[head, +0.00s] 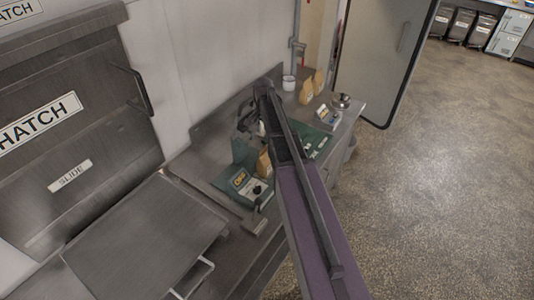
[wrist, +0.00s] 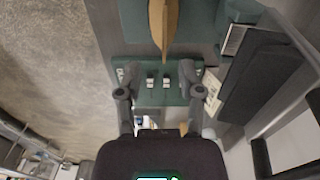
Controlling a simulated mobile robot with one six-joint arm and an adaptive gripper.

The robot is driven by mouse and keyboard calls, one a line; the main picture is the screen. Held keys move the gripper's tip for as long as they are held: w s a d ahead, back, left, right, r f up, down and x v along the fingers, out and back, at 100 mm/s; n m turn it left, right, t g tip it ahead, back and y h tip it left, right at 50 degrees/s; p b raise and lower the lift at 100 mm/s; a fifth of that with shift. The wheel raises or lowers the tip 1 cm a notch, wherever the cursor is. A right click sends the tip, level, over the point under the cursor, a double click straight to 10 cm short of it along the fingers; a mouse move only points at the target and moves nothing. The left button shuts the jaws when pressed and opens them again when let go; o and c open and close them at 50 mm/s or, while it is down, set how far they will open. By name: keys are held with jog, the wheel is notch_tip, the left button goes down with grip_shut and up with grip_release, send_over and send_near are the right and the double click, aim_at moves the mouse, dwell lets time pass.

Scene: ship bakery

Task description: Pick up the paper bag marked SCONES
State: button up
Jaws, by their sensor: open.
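A tan paper bag (head: 265,161) stands on the counter beside a green device, partly hidden by my arm. Two more tan paper bags, a nearer one (head: 306,92) and a farther one (head: 319,80), stand at the counter's far end. I cannot read SCONES on any of them. A tan bag (wrist: 165,25) shows at the top of the wrist view, beyond my fingertips; I cannot tell which one it is. My gripper (wrist: 155,82) is open and empty, above a green surface. In the head view my gripper (head: 248,116) is dark and partly hidden by my arm.
A green device with a yellow label (head: 240,181) stands at the near counter end. A scale with a metal bowl (head: 341,101) and a white cup (head: 289,83) stand farther back. The hatch wall (head: 75,110) is left; open floor (head: 440,170) is right.

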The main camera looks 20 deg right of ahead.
aim_at(266, 147)
jog(key=shift+w+d+r+m, duration=0.15)
jog(key=shift+w+d+r, duration=0.1)
jog(key=shift+w, duration=0.25)
jog(key=shift+w+d+r+m, duration=0.15)
jog(key=shift+w+r, duration=0.1)
jog(key=shift+w, duration=0.25)
notch_tip(266, 147, down, 9)
jog(key=b, duration=0.8)
jog(key=shift+d+r, duration=0.1)
jog(key=shift+r, duration=0.05)
jog(key=shift+b, duration=0.3)
jog(key=shift+d+f+b, duration=0.15)
jog(key=shift+f+b, duration=1.1)
jog(key=shift+f, duration=0.05)
jog(key=shift+d+f+b, duration=0.1)
jog(key=shift+f+b, duration=1.1)
jog(key=shift+f, duration=0.1)
